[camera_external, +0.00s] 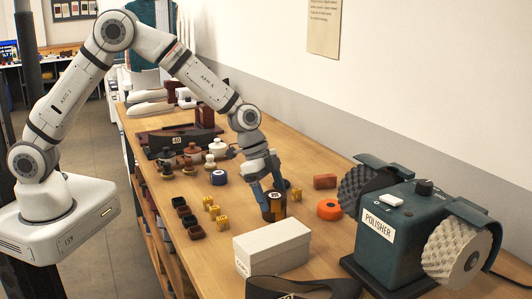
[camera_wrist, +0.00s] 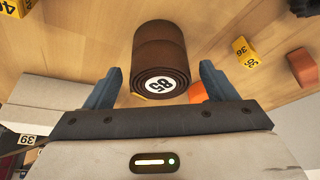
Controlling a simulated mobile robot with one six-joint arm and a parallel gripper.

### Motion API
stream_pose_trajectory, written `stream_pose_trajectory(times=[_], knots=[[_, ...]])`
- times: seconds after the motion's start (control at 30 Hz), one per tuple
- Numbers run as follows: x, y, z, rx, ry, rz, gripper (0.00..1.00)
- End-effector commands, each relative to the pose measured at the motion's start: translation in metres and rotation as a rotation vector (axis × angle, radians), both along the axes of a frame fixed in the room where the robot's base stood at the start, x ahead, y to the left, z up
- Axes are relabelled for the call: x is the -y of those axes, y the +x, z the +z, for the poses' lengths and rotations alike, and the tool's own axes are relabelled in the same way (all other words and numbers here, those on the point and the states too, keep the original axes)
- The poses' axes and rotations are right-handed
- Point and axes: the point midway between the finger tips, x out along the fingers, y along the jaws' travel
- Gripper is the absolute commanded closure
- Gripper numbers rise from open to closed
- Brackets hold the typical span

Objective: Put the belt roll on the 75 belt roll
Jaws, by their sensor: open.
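A brown belt roll (camera_external: 273,213) stands on the table below my gripper (camera_external: 267,196). In the wrist view the brown roll (camera_wrist: 160,50) shows its coiled end with a white label reading 85. My gripper (camera_wrist: 158,84) is open, with one finger on either side of the roll's near end and gaps visible between fingers and roll. A blue roll (camera_external: 218,178) with a pale label stands further back on the table. An orange roll (camera_external: 329,210) lies to the right. I cannot read 75 on any roll.
A white box (camera_external: 272,246) and a dark shoe (camera_external: 300,287) are in front. The green polisher (camera_external: 388,230) blocks the right side.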

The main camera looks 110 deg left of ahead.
Motion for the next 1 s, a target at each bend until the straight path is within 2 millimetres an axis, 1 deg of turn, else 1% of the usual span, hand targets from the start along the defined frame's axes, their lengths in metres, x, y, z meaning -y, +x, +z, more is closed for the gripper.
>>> stream_pose_trajectory(times=[0.17, 0.4, 0.5, 0.6, 0.7, 0.87, 0.97, 1.0], knots=[[-0.003, -0.011, 0.03, 0.004, 0.002, 0.001, 0.21], [-0.007, -0.031, 0.078, 0.005, 0.002, 0.0, 0.21], [-0.008, -0.037, 0.094, 0.003, 0.002, 0.001, 0.21], [-0.009, -0.042, 0.104, 0.002, 0.0, 0.001, 0.21], [-0.009, -0.044, 0.11, 0.001, 0.001, 0.0, 0.21], [-0.008, -0.046, 0.112, 0.0, -0.001, 0.0, 0.21], [0.003, -0.05, 0.118, -0.004, -0.002, 0.001, 0.21], [0.013, -0.054, 0.123, -0.009, -0.003, 0.0, 0.21]])
